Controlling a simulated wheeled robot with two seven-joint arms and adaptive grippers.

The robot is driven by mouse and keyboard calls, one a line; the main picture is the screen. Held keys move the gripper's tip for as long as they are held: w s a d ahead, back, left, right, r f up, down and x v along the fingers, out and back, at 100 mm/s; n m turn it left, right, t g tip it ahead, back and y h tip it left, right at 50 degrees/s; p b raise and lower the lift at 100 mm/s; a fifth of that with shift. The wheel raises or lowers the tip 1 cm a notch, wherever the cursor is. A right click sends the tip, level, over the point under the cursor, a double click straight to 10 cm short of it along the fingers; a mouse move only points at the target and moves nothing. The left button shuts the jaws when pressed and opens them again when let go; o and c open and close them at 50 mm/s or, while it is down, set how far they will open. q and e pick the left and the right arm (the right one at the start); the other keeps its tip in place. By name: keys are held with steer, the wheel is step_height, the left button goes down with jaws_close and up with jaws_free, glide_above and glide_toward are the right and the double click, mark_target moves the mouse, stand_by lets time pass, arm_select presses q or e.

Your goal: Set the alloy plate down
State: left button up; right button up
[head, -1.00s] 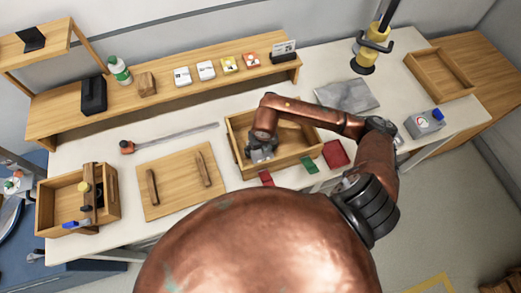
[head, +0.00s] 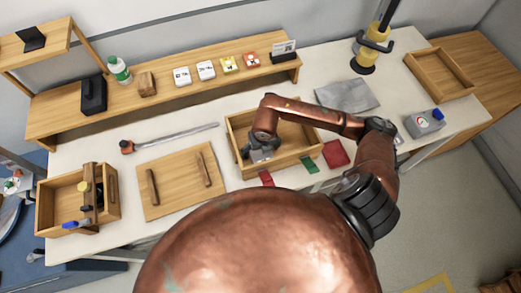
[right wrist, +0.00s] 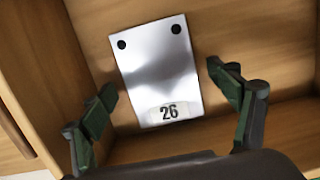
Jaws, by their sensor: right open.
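The alloy plate (right wrist: 158,75) is a shiny silver rectangle with two dark holes and a label reading 26. In the right wrist view it lies on the floor of a wooden tray (right wrist: 240,30). My right gripper (right wrist: 170,105) is open, its green-padded fingers spread on either side of the plate and apart from it. In the head view the right gripper (head: 261,152) is inside the left end of the wooden tray (head: 300,158), with the plate (head: 262,155) showing small beneath it. My left gripper is not in view.
A grey sheet (head: 347,95) lies behind the tray. Red (head: 336,153) and green (head: 309,164) pieces lie at its front right. A wooden board with two handles (head: 180,182) lies to the left. The tray walls stand close around the right gripper.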

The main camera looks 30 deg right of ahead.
mark_target(262, 156)
step_height(262, 156, up, 12)
steer(key=s, duration=0.1)
steer(key=shift+s+a, duration=0.2)
steer(key=shift+s, duration=0.2)
